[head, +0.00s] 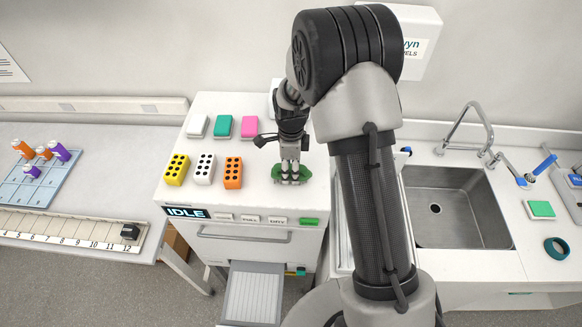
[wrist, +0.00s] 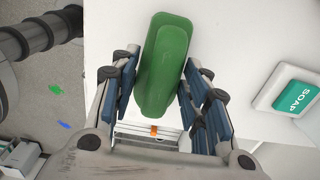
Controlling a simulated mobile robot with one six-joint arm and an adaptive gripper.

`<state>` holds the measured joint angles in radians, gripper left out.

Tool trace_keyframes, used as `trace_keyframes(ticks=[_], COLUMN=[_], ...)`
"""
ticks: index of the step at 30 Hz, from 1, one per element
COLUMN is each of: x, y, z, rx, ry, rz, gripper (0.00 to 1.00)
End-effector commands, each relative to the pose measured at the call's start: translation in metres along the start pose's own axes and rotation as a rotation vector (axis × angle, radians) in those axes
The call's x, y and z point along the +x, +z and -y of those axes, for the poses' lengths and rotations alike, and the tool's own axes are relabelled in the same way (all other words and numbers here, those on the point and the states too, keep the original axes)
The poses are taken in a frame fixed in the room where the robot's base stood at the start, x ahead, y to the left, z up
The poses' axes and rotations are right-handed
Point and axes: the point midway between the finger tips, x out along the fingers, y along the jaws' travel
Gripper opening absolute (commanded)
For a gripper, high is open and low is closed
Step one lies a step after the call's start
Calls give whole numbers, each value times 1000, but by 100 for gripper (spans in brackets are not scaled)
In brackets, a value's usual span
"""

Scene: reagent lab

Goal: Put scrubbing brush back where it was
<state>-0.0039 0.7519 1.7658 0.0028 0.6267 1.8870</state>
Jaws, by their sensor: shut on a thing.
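My gripper (head: 291,180) points down over the white top of the machine in the middle of the head view. It is shut on a green oblong thing with rounded ends, which I take to be the scrubbing brush (head: 277,173). In the wrist view the brush (wrist: 165,62) lies lengthwise between the blue-padded fingers, its smooth green side toward the camera. Bristles cannot be made out. It is at or just above the machine top near its front right; I cannot tell whether it touches.
The white machine (head: 260,195) carries yellow, white and orange blocks with black holes and several plain blocks behind them. A teal soap block (wrist: 300,95) is beside my gripper in the wrist view. The sink (head: 455,205) is at right, the blue tube rack (head: 38,183) at left.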

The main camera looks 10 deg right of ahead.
Motion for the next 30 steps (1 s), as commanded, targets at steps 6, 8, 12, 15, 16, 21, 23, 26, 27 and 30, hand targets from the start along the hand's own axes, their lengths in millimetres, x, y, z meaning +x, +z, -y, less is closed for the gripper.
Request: trace_keyframes(ticks=[6, 8, 12, 15, 16, 21, 23, 26, 27, 30], x=[5, 3, 3, 3, 3, 3, 3, 1, -2, -14], y=[0, 0, 0, 0, 0, 0, 0, 0, 0, 0], z=[0, 0, 0, 0, 0, 0, 0, 0, 0, 1], rx=[0, 0, 0, 0, 0, 0, 0, 0, 0, 0], ry=[0, 1, 1, 1, 1, 1, 1, 1, 1, -4], rz=[0, 0, 0, 0, 0, 0, 0, 0, 0, 1], gripper=[20, 46, 56, 62, 62, 62, 62, 62, 62, 62])
